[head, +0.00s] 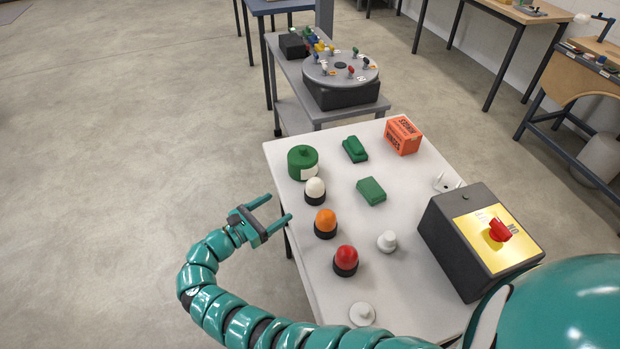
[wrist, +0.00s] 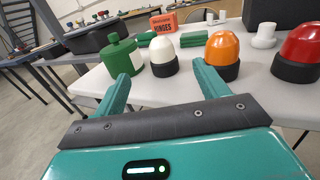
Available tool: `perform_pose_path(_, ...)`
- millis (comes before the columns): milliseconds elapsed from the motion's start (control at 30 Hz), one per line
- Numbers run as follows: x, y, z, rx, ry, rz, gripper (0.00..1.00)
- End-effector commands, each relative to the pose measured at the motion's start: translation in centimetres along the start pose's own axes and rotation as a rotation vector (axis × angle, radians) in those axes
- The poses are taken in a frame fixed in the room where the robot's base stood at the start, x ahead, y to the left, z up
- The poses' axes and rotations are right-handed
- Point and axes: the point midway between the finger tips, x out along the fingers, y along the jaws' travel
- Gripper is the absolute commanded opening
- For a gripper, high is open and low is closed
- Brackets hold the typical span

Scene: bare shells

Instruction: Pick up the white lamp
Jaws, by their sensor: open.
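The white lamp (head: 315,188) has a white dome on a black round base and stands upright on the white table, in the row along its left side. It also shows in the wrist view (wrist: 162,48), ahead of my gripper and between the directions of its two fingers. My gripper (head: 278,207) is open and empty, just off the table's left edge. Its fingers point toward the table and are apart from the lamp. In the wrist view the fingers (wrist: 160,84) frame a gap with nothing in it.
On the white table (head: 318,262), a green canister (head: 303,163) stands just behind the white lamp and an orange lamp (head: 325,223) just in front. A red lamp (head: 346,260), green blocks (head: 371,190), an orange box (head: 403,135) and a black switch box (head: 465,240) also stand there. Floor left is clear.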

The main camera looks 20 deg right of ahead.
Motion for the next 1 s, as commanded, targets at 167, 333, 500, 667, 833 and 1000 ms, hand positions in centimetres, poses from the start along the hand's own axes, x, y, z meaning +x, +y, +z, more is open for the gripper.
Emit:
perform_pose_path(167, 2.4, -0.1, 0.0, -0.002, -0.001, -0.004, 0.73)
perform_pose_path(333, 5.9, -0.1, 0.1, 0.0, 0.0, -0.004, 0.73)
perform_pose_path(500, 9.2, -0.1, 0.1, -0.001, -0.001, -0.006, 0.73)
perform_pose_path(667, 11.3, 0.0, 0.0, 0.0, 0.0, -0.001, 0.73)
perform_pose_path(833, 12.3, 0.0, -0.1, 0.0, 0.0, -0.002, 0.73)
perform_pose_path(1000, 14.2, 0.0, -0.5, -0.001, 0.0, -0.005, 0.73)
